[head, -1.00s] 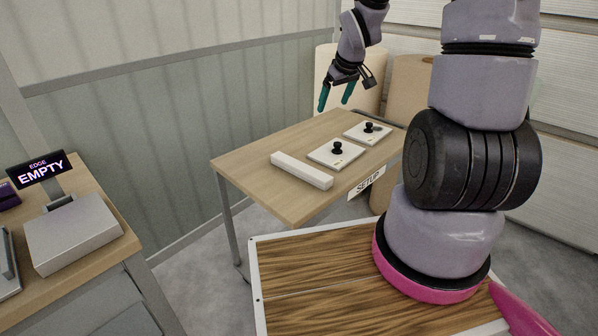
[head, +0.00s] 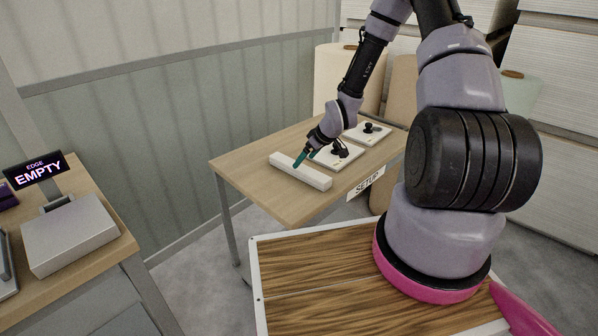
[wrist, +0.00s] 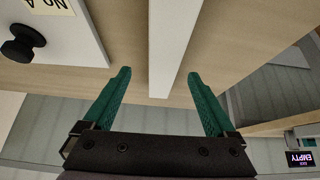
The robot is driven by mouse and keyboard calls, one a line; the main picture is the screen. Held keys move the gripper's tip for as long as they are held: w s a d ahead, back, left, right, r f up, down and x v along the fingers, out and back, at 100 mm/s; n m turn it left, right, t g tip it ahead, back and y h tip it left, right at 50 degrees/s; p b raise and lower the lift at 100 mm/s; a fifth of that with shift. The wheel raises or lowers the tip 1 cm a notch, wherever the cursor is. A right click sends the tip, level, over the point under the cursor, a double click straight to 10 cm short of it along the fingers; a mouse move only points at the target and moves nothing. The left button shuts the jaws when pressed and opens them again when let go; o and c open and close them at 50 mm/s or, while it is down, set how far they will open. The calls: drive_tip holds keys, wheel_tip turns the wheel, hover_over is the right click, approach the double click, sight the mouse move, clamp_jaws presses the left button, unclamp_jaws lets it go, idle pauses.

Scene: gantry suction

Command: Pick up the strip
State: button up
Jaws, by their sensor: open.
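The strip (head: 312,177) is a long white bar lying on the wooden table marked SETUP, left of two white plates with black knobs. My gripper (head: 305,157) is low over the table at the strip's middle. In the wrist view the strip (wrist: 174,45) runs between the two green fingertips of my gripper (wrist: 160,75), with a gap on each side. The fingers are open and hold nothing. I cannot tell how high the fingertips are above the tabletop.
A white plate with a black knob (head: 338,150) lies close right of the strip, partly behind my gripper. A second plate (head: 369,130) lies farther back. The SETUP table (head: 245,164) is bare left of the strip. A side bench at left holds a grey box (head: 72,233) and an EMPTY sign (head: 36,170).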

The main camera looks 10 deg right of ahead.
sight(299, 171)
drive_tip(key=x, duration=0.5)
drive_tip(key=shift+s+a+f, duration=0.15)
drive_tip(key=shift+a+f, duration=0.05)
drive_tip(key=shift+a, duration=0.05)
clamp_jaws()
drive_tip(key=shift+r, duration=0.15)
